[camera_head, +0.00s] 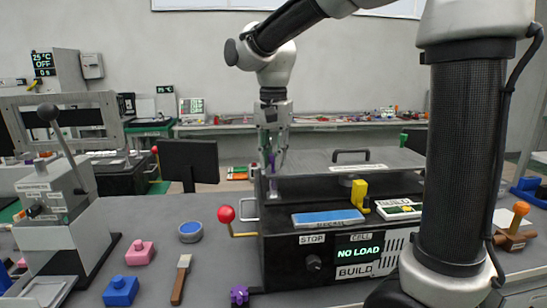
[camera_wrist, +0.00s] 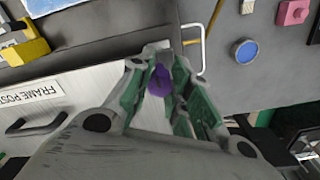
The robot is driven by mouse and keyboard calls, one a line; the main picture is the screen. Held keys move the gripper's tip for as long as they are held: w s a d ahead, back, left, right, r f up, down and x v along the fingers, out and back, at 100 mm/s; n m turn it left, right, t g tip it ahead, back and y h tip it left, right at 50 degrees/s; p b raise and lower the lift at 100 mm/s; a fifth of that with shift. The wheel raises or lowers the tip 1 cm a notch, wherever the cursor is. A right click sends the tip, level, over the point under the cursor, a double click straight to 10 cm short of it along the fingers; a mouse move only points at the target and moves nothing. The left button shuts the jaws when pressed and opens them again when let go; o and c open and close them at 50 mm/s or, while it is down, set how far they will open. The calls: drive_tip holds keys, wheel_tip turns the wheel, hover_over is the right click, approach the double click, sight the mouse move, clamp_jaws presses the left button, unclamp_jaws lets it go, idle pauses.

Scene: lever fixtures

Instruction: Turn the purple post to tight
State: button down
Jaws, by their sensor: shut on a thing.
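The purple post (camera_wrist: 160,80) shows between my fingertips in the wrist view, and a small part of it shows in the head view (camera_head: 272,162). My gripper (camera_head: 272,150) points down over the back left corner of the black machine (camera_head: 285,245). In the wrist view my gripper (camera_wrist: 160,75) is shut on the post, with a green-padded finger on each side. The fingers hide much of the post, and no mark for tight can be read.
A display (camera_head: 358,252) on the machine reads "NO LOAD". A red-ball crank (camera_head: 227,214) juts from its left side. A yellow lever (camera_head: 359,194) and a black handle (camera_head: 350,155) stand to the right. A purple knob (camera_head: 239,295) lies in front.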

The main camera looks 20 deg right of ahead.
idle(0.4)
drive_tip(key=c, duration=1.3)
unclamp_jaws()
drive_tip(key=shift+r, duration=0.1)
wheel_tip(320, 180, up, 12)
